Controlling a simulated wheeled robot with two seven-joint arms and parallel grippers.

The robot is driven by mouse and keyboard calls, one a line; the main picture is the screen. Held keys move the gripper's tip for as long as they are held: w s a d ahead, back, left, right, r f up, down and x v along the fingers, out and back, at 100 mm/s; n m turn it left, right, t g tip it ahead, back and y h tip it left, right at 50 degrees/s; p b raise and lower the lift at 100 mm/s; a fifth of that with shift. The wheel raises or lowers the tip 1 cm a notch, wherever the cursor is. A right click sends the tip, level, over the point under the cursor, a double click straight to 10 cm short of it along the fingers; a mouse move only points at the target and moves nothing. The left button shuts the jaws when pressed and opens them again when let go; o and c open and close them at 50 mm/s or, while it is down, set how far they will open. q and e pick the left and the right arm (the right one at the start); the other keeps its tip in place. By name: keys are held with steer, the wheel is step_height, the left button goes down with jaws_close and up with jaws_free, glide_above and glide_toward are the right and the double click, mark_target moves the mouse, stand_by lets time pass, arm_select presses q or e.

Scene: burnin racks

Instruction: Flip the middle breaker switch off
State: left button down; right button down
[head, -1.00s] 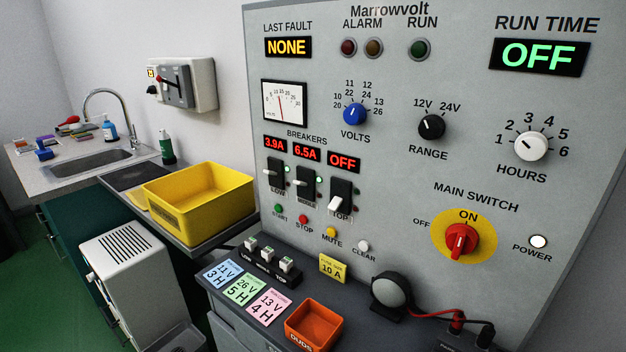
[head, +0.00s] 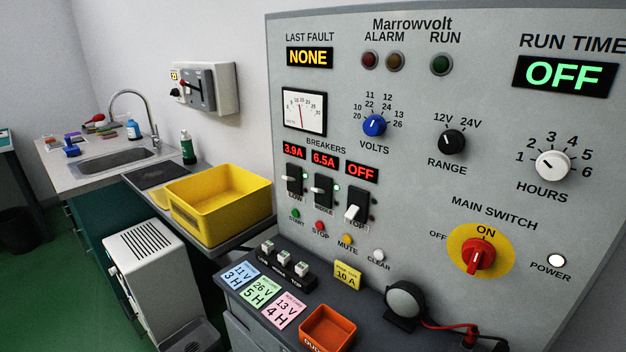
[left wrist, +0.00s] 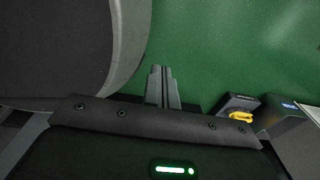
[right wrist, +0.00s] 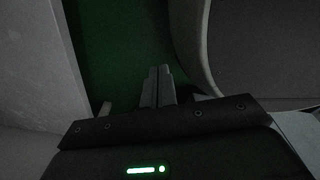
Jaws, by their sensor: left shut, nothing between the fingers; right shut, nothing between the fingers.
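The middle breaker switch (head: 319,187) sits in the breaker row of the grey panel (head: 440,100), under a red display reading 6.5A (head: 325,160). A small green light (head: 336,188) glows beside it, and its pale lever sits near mid-height to upper. The low breaker (head: 293,181) on its left reads 3.9A. The top breaker (head: 356,207) on its right reads OFF, with its lever lower. Neither gripper shows in the head view. In the left wrist view my left gripper (left wrist: 162,72) is shut and empty over green floor. In the right wrist view my right gripper (right wrist: 158,72) is shut and empty.
A dark ledge below the panel holds coloured cards (head: 262,290), an orange bin (head: 328,328) and a round lamp (head: 403,303). A yellow bin (head: 222,205) stands to the left, near a sink (head: 112,160). The main switch (head: 479,257) is right of the breakers.

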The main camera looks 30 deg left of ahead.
step_height(320, 180, up, 15)
steer(key=a+p, duration=0.1)
steer(key=p, duration=1.2)
steer(key=shift+s+a+f, duration=0.15)
steer(key=shift+a+f, duration=0.05)
steer(key=shift+a, duration=0.2)
steer(key=shift+d, duration=0.1)
